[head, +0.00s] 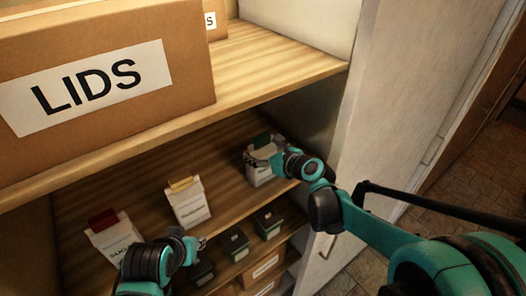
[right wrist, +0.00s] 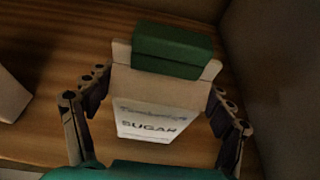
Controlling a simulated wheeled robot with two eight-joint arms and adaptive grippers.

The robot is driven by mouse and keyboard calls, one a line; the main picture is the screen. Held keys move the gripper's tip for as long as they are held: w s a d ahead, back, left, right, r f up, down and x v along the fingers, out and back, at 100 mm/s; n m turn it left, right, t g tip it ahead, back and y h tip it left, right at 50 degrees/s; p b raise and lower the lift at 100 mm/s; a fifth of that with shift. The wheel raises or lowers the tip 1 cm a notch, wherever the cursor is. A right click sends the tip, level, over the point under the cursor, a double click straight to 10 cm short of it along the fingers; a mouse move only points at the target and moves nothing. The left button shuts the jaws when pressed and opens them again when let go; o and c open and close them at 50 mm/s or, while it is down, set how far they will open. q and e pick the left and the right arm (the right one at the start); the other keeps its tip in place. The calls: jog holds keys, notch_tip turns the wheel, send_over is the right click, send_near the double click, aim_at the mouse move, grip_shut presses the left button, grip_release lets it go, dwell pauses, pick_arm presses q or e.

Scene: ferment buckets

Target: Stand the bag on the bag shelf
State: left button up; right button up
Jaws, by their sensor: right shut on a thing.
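A white bag (head: 257,177) with a green clip stands at the right end of the middle shelf (head: 120,190). My right gripper (head: 263,158) is shut on it, with a finger on each side. In the right wrist view, the bag (right wrist: 155,92) shows a SUGAR label, the green clip on top, and fingers at its left and right sides. Whether its base touches the shelf is hard to tell. My left gripper (head: 197,244) is at the lower left, in front of the bags; its finger opening is unclear.
A white bag with a yellow clip (head: 188,204) and one with a red clip (head: 115,240) stand to the left. Several small dark boxes (head: 235,243) stand below. A LIDS carton (head: 110,75) sits on the shelf above. A pale cabinet side (head: 390,110) borders the right.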

jog(key=shift+w+d, duration=0.1)
jog(key=shift+w, duration=0.2)
jog(key=o, duration=1.7)
jog(key=shift+c, duration=0.2)
jog(key=shift+o, duration=0.9)
jog(key=shift+s+a+r, duration=0.15)
jog(key=shift+s+a, duration=0.25)
jog(key=shift+a, duration=0.1)
jog(key=shift+w+d, duration=0.15)
jog(key=shift+d, duration=0.35)
jog(key=v, duration=1)
pick_arm(q)
jog(key=shift+a+f+b, duration=0.2)
jog(key=shift+f+b, duration=0.2)
pick_arm(e)
jog(key=s+d+f+n+g+h, duration=0.2)
jog(key=s+d+f+n+h, duration=0.2)
jog(key=s+n, duration=0.6)
jog(key=s+d+f+n+g+h, duration=0.1)
jog(key=s+d+f+n+h, duration=0.3)
jog(key=s+n, duration=0.6)
jog(key=d+f+n, duration=0.2)
jog(key=d+n, duration=0.1)
jog(key=n, duration=0.5)
jog(key=shift+d+n+g, duration=0.15)
jog(key=shift+n+g, duration=0.25)
